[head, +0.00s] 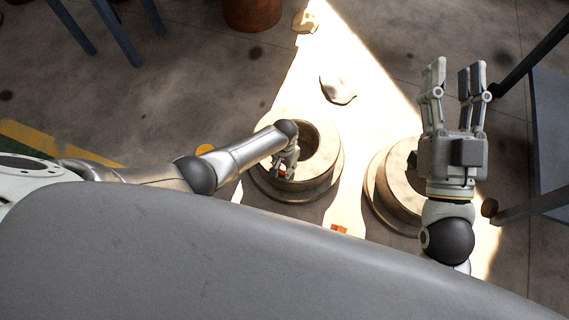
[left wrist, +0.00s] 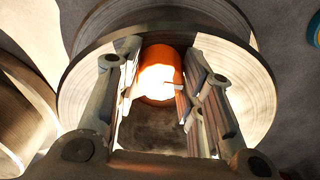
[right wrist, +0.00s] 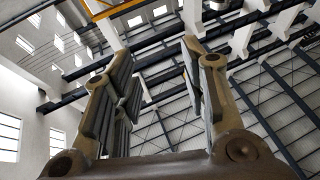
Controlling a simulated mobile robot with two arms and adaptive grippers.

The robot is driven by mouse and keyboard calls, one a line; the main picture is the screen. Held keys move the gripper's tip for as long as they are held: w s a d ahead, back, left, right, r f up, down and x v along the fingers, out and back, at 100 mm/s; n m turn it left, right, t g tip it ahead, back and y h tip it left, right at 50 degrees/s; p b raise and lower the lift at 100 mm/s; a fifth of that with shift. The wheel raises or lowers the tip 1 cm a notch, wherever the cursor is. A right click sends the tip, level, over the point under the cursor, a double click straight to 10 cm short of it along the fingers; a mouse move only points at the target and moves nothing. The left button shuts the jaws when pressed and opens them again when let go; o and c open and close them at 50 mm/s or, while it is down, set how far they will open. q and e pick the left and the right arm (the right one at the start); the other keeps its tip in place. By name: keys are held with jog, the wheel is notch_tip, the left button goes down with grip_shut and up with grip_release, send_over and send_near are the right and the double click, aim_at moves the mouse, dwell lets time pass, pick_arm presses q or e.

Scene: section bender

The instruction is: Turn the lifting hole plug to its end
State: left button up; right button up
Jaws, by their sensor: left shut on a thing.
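The lifting hole plug (left wrist: 160,72) is a small orange cylinder on the rim of a round metal roller in the left wrist view. In the head view my left gripper (head: 287,163) reaches down to the near part of the roller's rim (head: 318,186). My right gripper (head: 455,80) is raised, open and empty, with its fingers apart.
A second metal roller (head: 379,190) stands to the right, partly behind my right arm. An orange piece (head: 339,229) lies on the floor between them. A pale lump (head: 338,90) and a rusty drum (head: 252,12) are farther back. A blue-grey bench (head: 552,130) stands at the right edge.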

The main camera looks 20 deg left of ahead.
pick_arm(q)
jog(key=shift+m, duration=1.3)
pick_arm(e)
jog(key=shift+w+f+g+h, duration=0.3)
jog(key=shift+f+g+h, duration=0.15)
jog(key=shift+f, duration=0.35)
pick_arm(q)
jog(key=o, duration=1)
jog(key=shift+o, duration=0.2)
pick_arm(e)
jog(key=shift+f+y, duration=0.1)
jog(key=shift+y, duration=0.15)
pick_arm(q)
jog(key=shift+r, duration=0.1)
notch_tip(320, 180, up, 12)
jog(key=shift+d, duration=0.1)
